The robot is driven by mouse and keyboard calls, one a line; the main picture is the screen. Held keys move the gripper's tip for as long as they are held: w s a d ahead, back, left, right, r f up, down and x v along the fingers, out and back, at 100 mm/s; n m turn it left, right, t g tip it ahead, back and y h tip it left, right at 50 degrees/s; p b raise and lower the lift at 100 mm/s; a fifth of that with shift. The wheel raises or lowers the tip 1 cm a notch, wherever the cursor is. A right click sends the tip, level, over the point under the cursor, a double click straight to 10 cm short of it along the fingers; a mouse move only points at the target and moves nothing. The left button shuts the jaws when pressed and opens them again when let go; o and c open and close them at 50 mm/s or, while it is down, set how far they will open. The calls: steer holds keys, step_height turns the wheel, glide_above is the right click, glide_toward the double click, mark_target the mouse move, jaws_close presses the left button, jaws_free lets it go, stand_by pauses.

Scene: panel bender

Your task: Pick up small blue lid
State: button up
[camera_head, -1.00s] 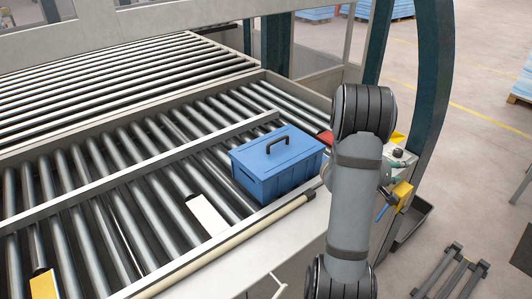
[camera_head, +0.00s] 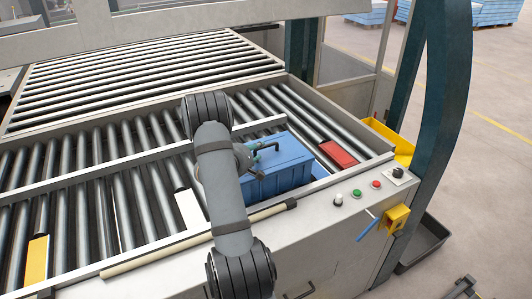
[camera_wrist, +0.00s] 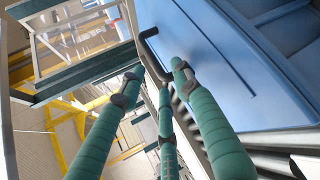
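The small blue lid (camera_head: 285,152) tops a blue box (camera_head: 290,180) on the rollers and carries a black handle (camera_head: 268,146). My gripper (camera_head: 250,155) is at the box's left side, close to the handle; my arm hides part of the box. In the wrist view the lid (camera_wrist: 225,60) fills the upper right, with the black handle (camera_wrist: 148,48) standing out from it. My teal fingers (camera_wrist: 157,80) are spread, with the handle's lower part near and between their tips. I cannot tell whether they touch it.
The box stands on a roller bed (camera_head: 120,190) with raised rails. A red block (camera_head: 338,153) lies to its right, and white (camera_head: 190,208) and yellow (camera_head: 37,260) blocks lie to the left. A panel with buttons (camera_head: 355,193) and a teal post (camera_head: 440,120) stand at the right.

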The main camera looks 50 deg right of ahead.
steer(key=shift+w+d+f, duration=0.15)
steer(key=shift+d+f, duration=0.1)
steer(key=shift+d, duration=0.3)
steer(key=shift+a, duration=0.1)
steer(key=shift+c, duration=0.5)
jaws_close()
steer(key=shift+f, duration=0.1)
